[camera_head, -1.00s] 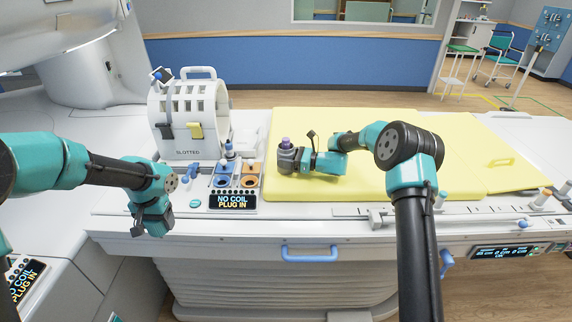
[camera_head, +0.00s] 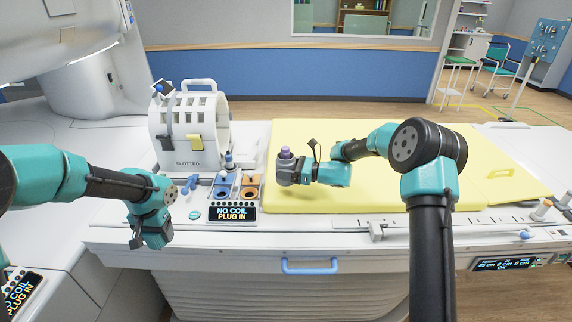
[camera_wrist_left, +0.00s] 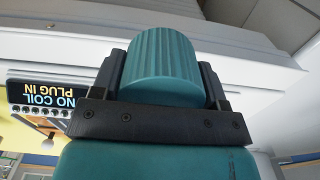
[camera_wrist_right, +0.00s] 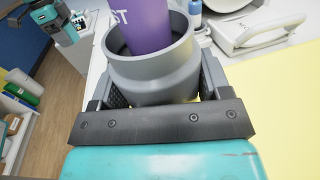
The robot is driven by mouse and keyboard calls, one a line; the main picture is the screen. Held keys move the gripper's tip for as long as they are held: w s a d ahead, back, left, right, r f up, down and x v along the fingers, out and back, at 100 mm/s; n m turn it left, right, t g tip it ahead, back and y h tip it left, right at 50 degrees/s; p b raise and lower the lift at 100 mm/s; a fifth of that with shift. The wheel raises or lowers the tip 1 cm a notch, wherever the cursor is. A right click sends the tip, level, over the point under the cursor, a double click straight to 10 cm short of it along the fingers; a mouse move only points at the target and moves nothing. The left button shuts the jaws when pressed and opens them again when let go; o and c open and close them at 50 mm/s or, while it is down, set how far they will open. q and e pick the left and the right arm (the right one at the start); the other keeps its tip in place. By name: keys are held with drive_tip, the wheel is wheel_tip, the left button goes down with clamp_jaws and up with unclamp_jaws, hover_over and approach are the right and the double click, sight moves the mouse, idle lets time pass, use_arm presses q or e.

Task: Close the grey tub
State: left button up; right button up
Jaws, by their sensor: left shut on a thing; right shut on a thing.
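The grey tub (camera_wrist_right: 155,75) is a round, open-topped pot in my right gripper (camera_wrist_right: 155,98), which is shut around its sides. A purple item (camera_wrist_right: 140,25) with white letters, partly cut off, stands up out of the tub's mouth. In the head view the tub (camera_head: 286,174) is upright above the yellow pad, at its left part. My left gripper (camera_wrist_left: 164,85) is shut on a teal ribbed cap (camera_wrist_left: 163,62). In the head view my left gripper (camera_head: 152,236) hangs at the table's front left edge, well left of the tub.
A white slotted coil (camera_head: 190,135) stands behind and left of the tub. A socket panel with a "NO COIL PLUG IN" display (camera_head: 232,213) lies between the grippers. The yellow pad (camera_head: 400,195) is clear to the right. A blue handle (camera_head: 310,270) is on the table front.

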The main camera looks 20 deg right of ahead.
drive_tip(key=s+a+r, duration=0.1)
drive_tip(key=s+a, duration=0.2)
drive_tip(key=s, duration=0.8)
drive_tip(key=shift+a, duration=0.1)
drive_tip(key=shift+s+a+f+m+t+h, duration=0.15)
drive_tip(key=shift+f+m+t+h, duration=0.05)
drive_tip(key=shift+m+t+h, duration=0.25)
drive_tip(key=shift+s+a+f+m+t+h, duration=0.1)
drive_tip(key=shift+f+m+t+h, duration=0.2)
drive_tip(key=shift+t, duration=0.25)
drive_tip(key=m+t+h, duration=0.1)
drive_tip(key=f+m+t+h, duration=0.1)
drive_tip(key=shift+s+d+f+m+t+h, duration=0.15)
drive_tip(key=shift+d+f+m+t+h, duration=0.1)
drive_tip(key=shift+t, duration=0.15)
drive_tip(key=f+m+t+h, duration=0.1)
drive_tip(key=d+f+m+t+h, duration=0.1)
drive_tip(key=h, duration=0.1)
drive_tip(key=d+f+m+t+h, duration=0.1)
drive_tip(key=m+h, duration=0.1)
drive_tip(key=shift+s+d+f, duration=0.25)
drive_tip(key=shift+s+f, duration=0.15)
drive_tip(key=shift+s+d+f+m+t+h, duration=0.15)
drive_tip(key=shift+d+f+m+t+h, duration=0.25)
drive_tip(key=shift+h, duration=0.4)
